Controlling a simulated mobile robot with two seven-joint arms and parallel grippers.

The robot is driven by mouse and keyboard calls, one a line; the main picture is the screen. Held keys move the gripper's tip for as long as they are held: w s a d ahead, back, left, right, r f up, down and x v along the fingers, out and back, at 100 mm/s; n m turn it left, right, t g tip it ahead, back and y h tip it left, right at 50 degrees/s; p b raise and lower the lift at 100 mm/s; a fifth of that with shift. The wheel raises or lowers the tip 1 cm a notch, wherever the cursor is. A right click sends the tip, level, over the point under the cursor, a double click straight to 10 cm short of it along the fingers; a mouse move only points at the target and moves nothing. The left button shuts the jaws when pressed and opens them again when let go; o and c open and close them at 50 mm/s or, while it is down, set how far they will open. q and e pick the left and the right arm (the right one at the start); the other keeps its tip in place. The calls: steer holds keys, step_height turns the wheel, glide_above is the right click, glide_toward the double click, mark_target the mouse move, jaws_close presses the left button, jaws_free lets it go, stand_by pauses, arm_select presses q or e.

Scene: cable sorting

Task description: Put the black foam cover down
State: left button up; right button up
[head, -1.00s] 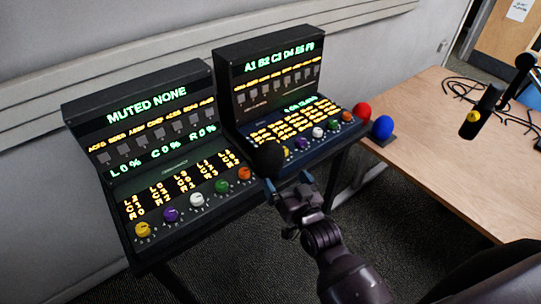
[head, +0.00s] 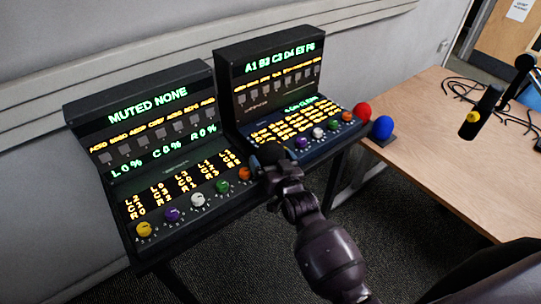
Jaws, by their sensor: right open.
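The black foam cover (head: 269,152) is a dark round ball at the front left corner of the right console, close to the gap between the two consoles. It is partly hidden by my right gripper (head: 279,165), which is open with its fingers right at the cover. I cannot tell whether the fingers or the cover touch the console top. A red foam cover (head: 362,111) and a blue foam cover (head: 382,127) stand at the left edge of the wooden table. My left gripper is not in view.
The left console (head: 122,172) and right console (head: 254,68) have lit displays and coloured knobs along their fronts. On the wooden table (head: 440,150) are a microphone (head: 482,112) and tangled black cables (head: 470,86). The table's middle is clear.

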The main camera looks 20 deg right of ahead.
steer(key=c, duration=0.9)
